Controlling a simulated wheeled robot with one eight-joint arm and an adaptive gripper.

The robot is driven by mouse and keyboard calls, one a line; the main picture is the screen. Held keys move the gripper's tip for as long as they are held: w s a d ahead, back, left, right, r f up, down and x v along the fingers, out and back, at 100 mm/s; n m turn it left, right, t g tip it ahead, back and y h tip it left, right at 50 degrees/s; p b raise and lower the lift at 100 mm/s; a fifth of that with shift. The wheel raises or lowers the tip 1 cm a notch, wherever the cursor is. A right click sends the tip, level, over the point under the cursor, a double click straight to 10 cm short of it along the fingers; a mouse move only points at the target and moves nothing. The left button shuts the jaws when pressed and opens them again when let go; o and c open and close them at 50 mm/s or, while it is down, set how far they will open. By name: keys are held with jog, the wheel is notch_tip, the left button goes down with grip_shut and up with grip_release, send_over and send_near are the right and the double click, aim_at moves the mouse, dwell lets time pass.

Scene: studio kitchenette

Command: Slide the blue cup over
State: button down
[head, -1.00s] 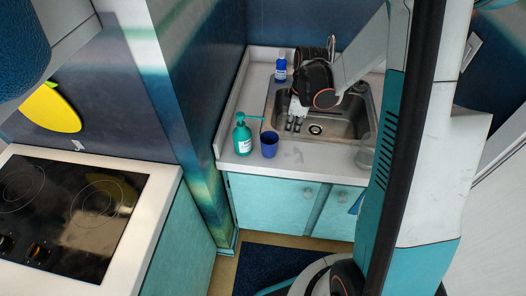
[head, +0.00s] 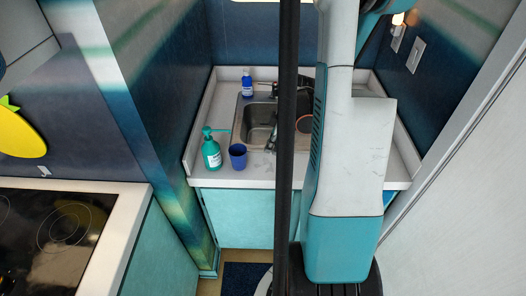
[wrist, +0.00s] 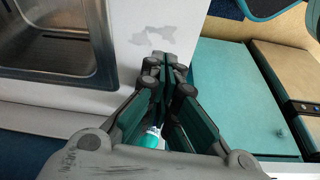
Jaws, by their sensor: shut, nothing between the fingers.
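The blue cup (head: 237,157) stands upright on the white counter near its front edge, just right of a teal soap bottle (head: 212,152). My gripper (wrist: 165,62) is shut and empty in the wrist view, over the counter beside the sink. In the head view, my column and arm hide most of the gripper; only a small part shows right of the cup, apart from it. I cannot make out the cup in the wrist view. A bit of the teal bottle (wrist: 152,138) shows between the finger linkages.
The sink (head: 257,125) lies behind and right of the cup; it also shows in the wrist view (wrist: 60,50). A small blue bottle (head: 247,88) stands at the back. The stove (head: 60,235) is at left. Teal cabinet doors (head: 240,217) are below the counter.

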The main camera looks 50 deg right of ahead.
aim_at(248, 166)
jog(key=b+x, duration=0.3)
jog(key=x, duration=0.5)
jog(key=shift+w+f, duration=0.1)
jog(key=shift+f, duration=0.3)
jog(key=shift+w+a+r, duration=0.2)
jog(key=shift+w+a, duration=0.5)
jog(key=shift+w, duration=0.3)
jog(key=shift+w+a+r+b, duration=0.1)
jog(key=shift+w+a+b, duration=0.3)
jog(key=shift+w, duration=0.2)
jog(key=shift+w+a, duration=0.55)
jog(key=shift+w, duration=0.35)
jog(key=shift+s, duration=0.1)
jog(key=shift+d, duration=0.1)
